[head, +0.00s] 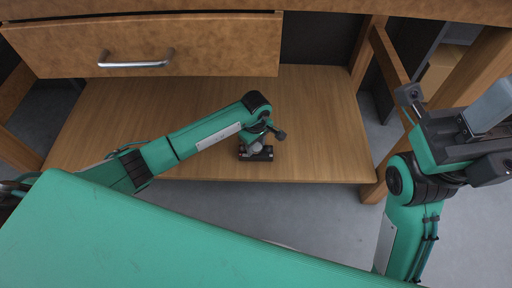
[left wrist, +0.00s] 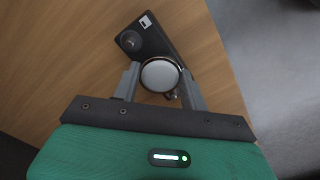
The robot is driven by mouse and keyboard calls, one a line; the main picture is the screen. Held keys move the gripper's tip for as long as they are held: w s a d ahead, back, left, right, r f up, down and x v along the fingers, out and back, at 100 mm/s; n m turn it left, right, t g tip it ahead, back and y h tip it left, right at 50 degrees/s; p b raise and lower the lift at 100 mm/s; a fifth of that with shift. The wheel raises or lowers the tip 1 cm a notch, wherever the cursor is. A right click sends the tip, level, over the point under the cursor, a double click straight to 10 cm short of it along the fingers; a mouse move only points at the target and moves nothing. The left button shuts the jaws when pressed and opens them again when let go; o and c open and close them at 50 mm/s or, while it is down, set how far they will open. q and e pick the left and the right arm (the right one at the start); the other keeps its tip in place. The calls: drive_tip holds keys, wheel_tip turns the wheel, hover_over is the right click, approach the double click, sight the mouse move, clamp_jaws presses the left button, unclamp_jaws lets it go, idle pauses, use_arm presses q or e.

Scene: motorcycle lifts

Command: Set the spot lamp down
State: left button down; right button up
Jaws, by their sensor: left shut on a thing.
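The spot lamp (left wrist: 160,74) shows in the left wrist view as a round, pale face with a dark rim. It sits between the two grey fingers of my left gripper (left wrist: 160,82), which is shut on it. A dark, oblong part (left wrist: 143,36) with a round knob and a white label shows just beyond it, low at the wooden shelf; I cannot tell whether it touches the shelf. In the head view my left gripper (head: 253,148) is low over the front of the shelf, with the lamp's dark part (head: 256,154) under it. My right gripper's fingers are not clear.
The wooden lower shelf (head: 310,120) is bare around the lamp, and its front edge is close. A drawer (head: 190,45) with a metal handle (head: 136,61) hangs above the shelf. A wooden leg (head: 372,190) stands at the right front corner. Grey floor lies in front.

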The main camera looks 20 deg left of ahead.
use_arm(q)
drive_tip(key=shift+f, duration=0.5)
drive_tip(key=shift+r, duration=0.1)
drive_tip(key=c, duration=0.8)
unclamp_jaws()
drive_tip(key=shift+o, duration=0.2)
